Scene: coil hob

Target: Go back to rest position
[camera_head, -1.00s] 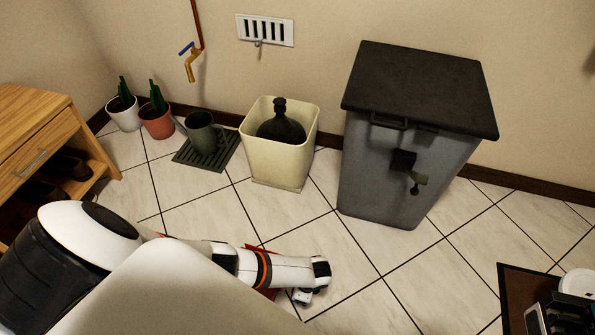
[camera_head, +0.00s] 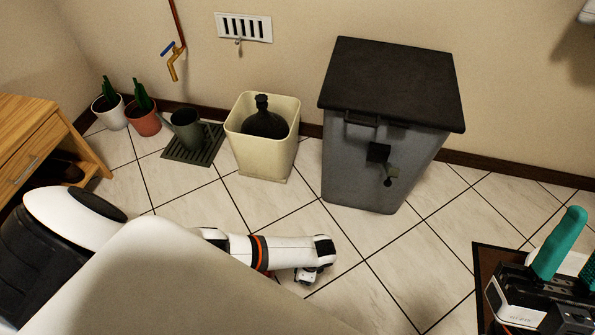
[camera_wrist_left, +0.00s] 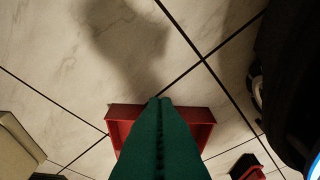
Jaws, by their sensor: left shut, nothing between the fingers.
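My left gripper (camera_wrist_left: 160,101) shows in the left wrist view with its two green fingers pressed together and nothing between them. Behind the fingertips, a red open tray-like thing (camera_wrist_left: 119,118) lies on the tiled floor; whether the fingers touch it cannot be told. In the head view my left arm reaches in from the lower left, low over the floor, and its fingers are hidden. My right gripper (camera_head: 577,258) is at the right edge of the head view, its teal fingers pointing up and apart; one is partly cut off.
A grey bin (camera_head: 376,165) with a black lid, a cream bin (camera_head: 263,155), a green pot (camera_head: 187,132) and cacti (camera_head: 142,117) stand along the wall. A wooden cabinet (camera_head: 28,135) is at left, a brown mat (camera_head: 484,262) at lower right.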

